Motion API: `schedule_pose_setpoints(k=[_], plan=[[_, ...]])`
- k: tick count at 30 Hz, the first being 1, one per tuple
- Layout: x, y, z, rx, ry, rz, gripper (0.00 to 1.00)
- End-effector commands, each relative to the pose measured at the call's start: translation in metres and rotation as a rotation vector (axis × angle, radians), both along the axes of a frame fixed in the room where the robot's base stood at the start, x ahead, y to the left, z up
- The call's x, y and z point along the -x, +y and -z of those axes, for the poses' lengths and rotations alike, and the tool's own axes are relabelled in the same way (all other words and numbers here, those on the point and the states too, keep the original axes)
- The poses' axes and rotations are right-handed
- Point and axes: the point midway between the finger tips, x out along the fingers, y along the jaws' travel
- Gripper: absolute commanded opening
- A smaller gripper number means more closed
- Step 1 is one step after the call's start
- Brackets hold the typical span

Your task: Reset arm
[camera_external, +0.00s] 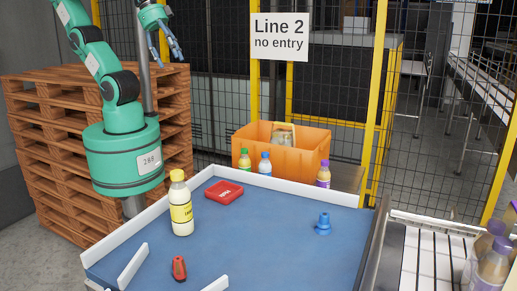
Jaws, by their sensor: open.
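My green arm stands at the left of the external view, with its base on a post beside the blue table. My gripper (174,46) is at the top, high above the wooden pallets' level and away from the table. Its fingers point down and to the right. It is open and empty. The upper arm links run out of the picture at the top, so part of the arm is hidden.
The blue table (270,225) has white rims. On it are a yellow-labelled bottle (181,205), a red case (224,191), a small red item (179,268) and a blue piece (323,224). Behind are an orange crate (285,146), small bottles, stacked pallets (45,150) and a mesh fence.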

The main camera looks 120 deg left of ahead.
Motion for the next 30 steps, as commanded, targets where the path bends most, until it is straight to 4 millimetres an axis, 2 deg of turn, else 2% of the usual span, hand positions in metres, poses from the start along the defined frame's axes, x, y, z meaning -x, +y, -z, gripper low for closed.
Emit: schedule_pose_setpoints(k=[8,24,30], plan=[[0.000,0.000,0.028,0.000,0.000,0.001,0.61],[0.000,0.000,0.129,0.000,0.000,0.001,0.61],[0.000,0.000,0.160,0.000,0.000,0.001,0.61]])
